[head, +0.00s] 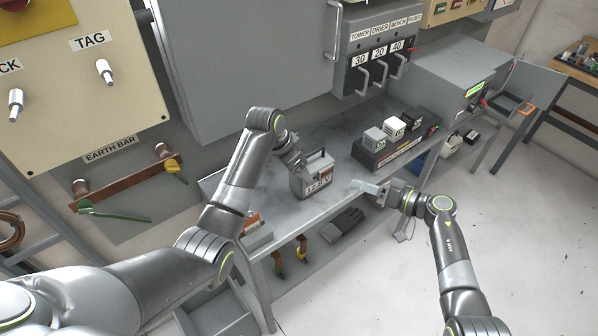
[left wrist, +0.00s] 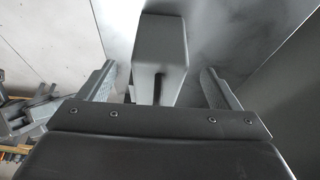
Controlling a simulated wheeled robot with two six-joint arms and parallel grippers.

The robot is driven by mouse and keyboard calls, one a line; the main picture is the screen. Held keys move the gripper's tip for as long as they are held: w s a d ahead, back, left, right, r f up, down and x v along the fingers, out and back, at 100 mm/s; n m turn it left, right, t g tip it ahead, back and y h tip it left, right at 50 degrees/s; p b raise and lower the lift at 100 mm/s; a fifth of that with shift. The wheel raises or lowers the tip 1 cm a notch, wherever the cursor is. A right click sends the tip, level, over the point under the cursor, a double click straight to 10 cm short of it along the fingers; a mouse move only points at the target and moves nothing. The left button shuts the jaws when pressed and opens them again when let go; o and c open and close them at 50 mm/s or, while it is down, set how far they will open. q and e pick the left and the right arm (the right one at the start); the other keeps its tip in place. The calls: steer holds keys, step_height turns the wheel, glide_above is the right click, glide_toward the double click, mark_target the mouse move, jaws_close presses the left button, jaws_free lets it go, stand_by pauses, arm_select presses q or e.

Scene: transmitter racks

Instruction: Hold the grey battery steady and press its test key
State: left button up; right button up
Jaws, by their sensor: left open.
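The grey battery (head: 312,182) stands upright on the bench, with a dark handle on top and a white label on its front. My left gripper (head: 297,160) is at the battery's upper left, partly hidden behind it in the head view. In the left wrist view the open fingers stand on either side of a grey block (left wrist: 161,55), apparently the battery, with gaps on both sides. My right gripper (head: 369,187) is to the right of the battery, near the bench's front edge, clear of it. Its finger opening is too small to judge. I cannot make out the test key.
The grey bench (head: 345,150) has free room behind the battery. A dark rack (head: 385,155) with small pale blocks (head: 394,128) stands to the right. Black gloves (head: 343,225) lie on the lower shelf. A panel with switch handles (head: 378,68) is above the back.

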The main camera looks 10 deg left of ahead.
mark_target(326, 172)
arm_select(q)
steer(key=shift+x, duration=1.95)
steer(key=shift+d, duration=0.1)
steer(key=c, duration=1.8)
arm_select(e)
steer(key=shift+c, duration=0.3)
jaws_close()
